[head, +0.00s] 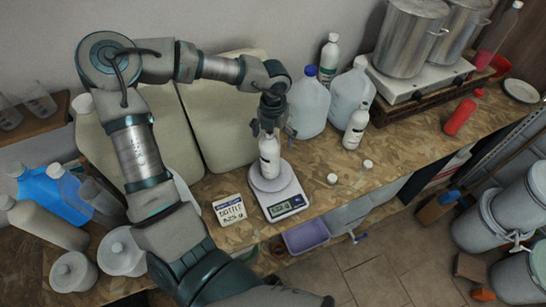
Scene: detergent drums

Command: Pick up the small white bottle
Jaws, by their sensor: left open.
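A small white bottle (269,160) stands upright on the round pan of a kitchen scale (284,203) on the wooden bench. My left gripper (268,130) is directly above it, pointing down, with its fingers at the bottle's top. The gripper is open, and its fingers partly hide the bottle's neck and cap. I cannot tell whether the fingers touch the bottle. Another small white bottle (355,129) stands on the bench to the right, in front of the big jugs. My right gripper is not in view.
Large jugs (309,107) stand behind the scale, and big pale canisters (221,125) stand behind my left arm. A handwritten card (230,210) is left of the scale. Small caps (332,179) lie to its right. A red bottle (461,117) is farther right, and a purple bin (306,236) sits below the bench edge.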

